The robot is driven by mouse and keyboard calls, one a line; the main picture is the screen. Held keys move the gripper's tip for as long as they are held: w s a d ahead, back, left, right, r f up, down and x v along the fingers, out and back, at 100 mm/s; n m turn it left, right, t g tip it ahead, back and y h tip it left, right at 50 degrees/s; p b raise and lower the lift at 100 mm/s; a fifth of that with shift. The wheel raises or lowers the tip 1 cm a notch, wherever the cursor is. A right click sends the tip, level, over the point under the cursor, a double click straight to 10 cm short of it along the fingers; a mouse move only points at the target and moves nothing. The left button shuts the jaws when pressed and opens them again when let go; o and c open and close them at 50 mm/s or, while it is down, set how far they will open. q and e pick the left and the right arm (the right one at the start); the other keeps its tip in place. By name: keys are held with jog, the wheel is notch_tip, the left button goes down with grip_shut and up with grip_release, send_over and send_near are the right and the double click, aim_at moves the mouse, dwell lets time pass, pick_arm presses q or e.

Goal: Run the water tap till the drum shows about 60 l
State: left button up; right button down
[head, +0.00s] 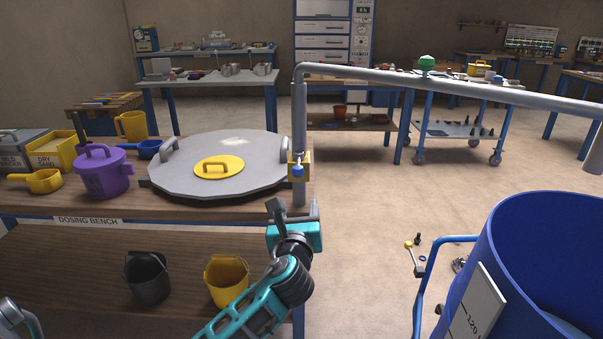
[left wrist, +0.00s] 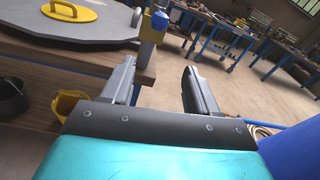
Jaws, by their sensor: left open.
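The water tap (head: 299,166) is a yellow block with a blue knob on a grey upright pipe at the right end of the dosing bench. It also shows at the top of the left wrist view (left wrist: 151,27). Its pipe (head: 440,85) runs right to a downturned spout (head: 594,150) above the drum side. The blue drum (head: 545,235) stands at lower right with a white scale plate (head: 474,308) reading 120; its level is not visible. My left gripper (head: 296,212) is open and empty, just below the tap and apart from it.
A blue handle rail (head: 425,285) stands beside the drum. Floor between bench and drum is mostly clear.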

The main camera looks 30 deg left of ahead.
aim_at(298, 174)
pick_arm(q)
jog(key=shift+m+y, duration=0.4)
jog(key=shift+m, duration=0.2)
jog(key=x, duration=0.4)
jog(key=r+b+x, duration=0.1)
jog(key=x, duration=0.4)
jog(key=r+b+x, duration=0.1)
jog(key=x, duration=0.4)
jog(key=shift+s+a+r, duration=0.15)
jog(key=shift+a+r, duration=0.05)
jog(key=shift+c, duration=0.3)
grip_shut()
